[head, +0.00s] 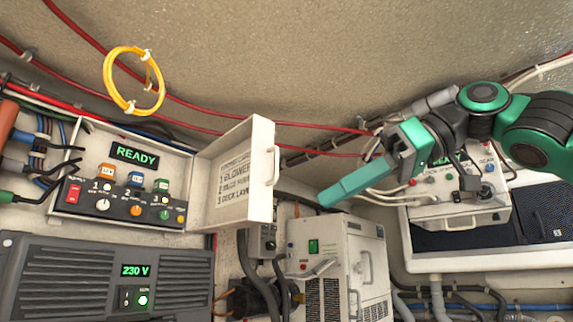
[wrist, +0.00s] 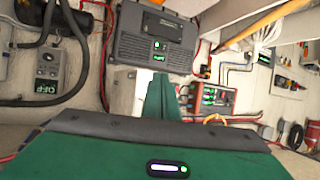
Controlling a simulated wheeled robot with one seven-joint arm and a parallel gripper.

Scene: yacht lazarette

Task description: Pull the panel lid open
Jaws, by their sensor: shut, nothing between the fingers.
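The panel box (head: 120,185) is on the left in the head view, with a lit READY display, several coloured switches and knobs. Its white lid (head: 232,185) stands swung out on the box's right side, with printed lines on its inner face and a handle (head: 276,166) at its right edge. My gripper (head: 326,197) is right of the lid, apart from the handle, its teal fingers together and empty.
A grey 230 V unit (head: 60,280) sits below the box. A white cabinet (head: 340,265) stands below my gripper. Another control box (head: 460,212) is behind my arm at right. Red cables and a yellow coil (head: 133,80) run along the wall above.

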